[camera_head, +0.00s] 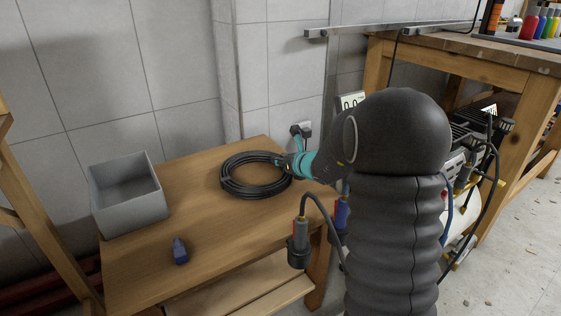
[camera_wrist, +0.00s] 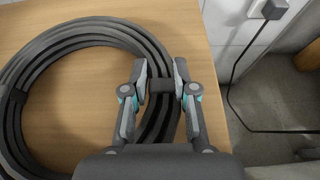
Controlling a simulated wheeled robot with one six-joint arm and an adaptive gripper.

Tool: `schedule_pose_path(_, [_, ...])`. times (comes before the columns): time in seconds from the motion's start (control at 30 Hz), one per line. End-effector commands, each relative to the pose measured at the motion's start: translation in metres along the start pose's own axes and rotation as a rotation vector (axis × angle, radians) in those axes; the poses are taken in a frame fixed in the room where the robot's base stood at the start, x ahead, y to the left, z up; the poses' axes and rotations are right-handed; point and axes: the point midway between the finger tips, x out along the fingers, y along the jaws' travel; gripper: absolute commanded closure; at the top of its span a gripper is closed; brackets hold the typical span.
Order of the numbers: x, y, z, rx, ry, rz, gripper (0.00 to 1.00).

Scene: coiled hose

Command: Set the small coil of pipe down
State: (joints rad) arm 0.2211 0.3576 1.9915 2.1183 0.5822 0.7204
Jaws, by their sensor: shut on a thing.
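The black coil of pipe (camera_head: 229,186) is at the right part of the wooden table (camera_head: 190,206) in the head view, lying flat. Whether it rests on the wood or hangs just above it I cannot tell. In the wrist view the coil (camera_wrist: 60,45) fills the left half, with dark bands around its strands. My gripper (camera_wrist: 160,75) is shut on the right side of the coil, one finger on each side of the strands at a dark band. In the head view my gripper (camera_head: 284,162) reaches the coil from the right, and my arm hides some of the scene.
A grey open box (camera_head: 130,207) stands at the table's left end. A small blue object (camera_head: 180,251) is near the front edge. A tiled wall is behind, with a socket and plug (camera_head: 301,130). The table between box and coil is clear.

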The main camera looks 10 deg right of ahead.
Motion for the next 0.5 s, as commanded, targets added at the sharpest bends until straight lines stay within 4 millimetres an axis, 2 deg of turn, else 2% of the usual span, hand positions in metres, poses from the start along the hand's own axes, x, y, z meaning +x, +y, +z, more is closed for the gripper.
schedule_pose_path(0.2, [0.0006, 0.0002, -0.0005, 0.0, -0.002, 0.0, 1.0])
schedule_pose_path(0.23, [0.0007, 0.0003, -0.0014, 0.0, 0.0, 0.001, 0.7])
schedule_pose_path(0.3, [0.0004, 0.0003, -0.0006, 0.0, 0.0, 0.001, 0.53])
schedule_pose_path(0.33, [0.0004, 0.0003, -0.0006, 0.0, 0.0, 0.001, 0.48])
schedule_pose_path(0.5, [0.0004, 0.0004, -0.0006, 0.0, 0.0, 0.001, 0.48])
